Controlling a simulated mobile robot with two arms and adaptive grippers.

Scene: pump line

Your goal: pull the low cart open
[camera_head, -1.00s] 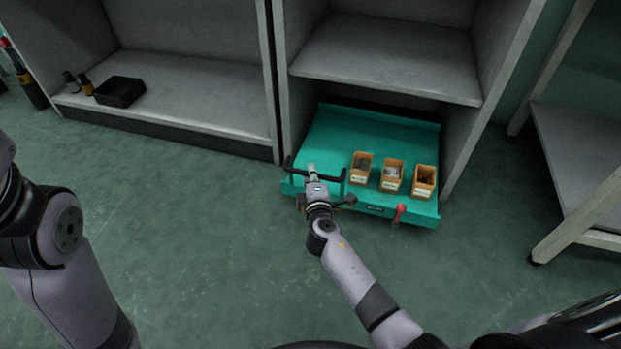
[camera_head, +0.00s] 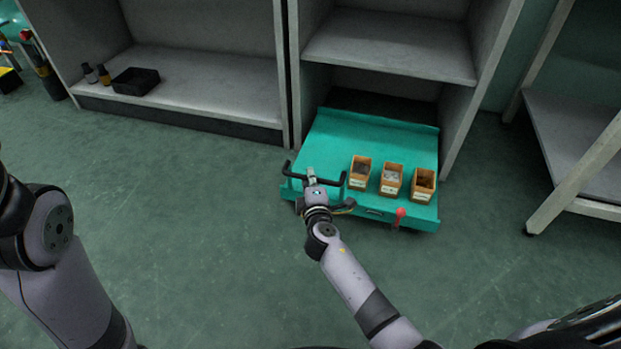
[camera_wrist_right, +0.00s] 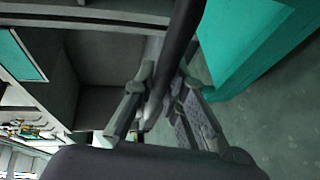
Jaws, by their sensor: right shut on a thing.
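The low cart (camera_head: 325,145) is a teal flat platform, partly out of the bottom bay of a grey shelf unit. Its black bar handle (camera_head: 336,182) is at the front left edge. My right gripper (camera_head: 311,178) is at this handle and shut on it. In the right wrist view the dark handle bar (camera_wrist_right: 183,28) runs between the fingers (camera_wrist_right: 163,85), with the teal cart side (camera_wrist_right: 245,50) at the right. My left arm shows at the left edge, but its gripper is out of view.
A black tray (camera_head: 136,81) and small bottles are on the left shelf (camera_head: 200,85). A rack (camera_head: 570,150) stands at the right. The floor in front is clear.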

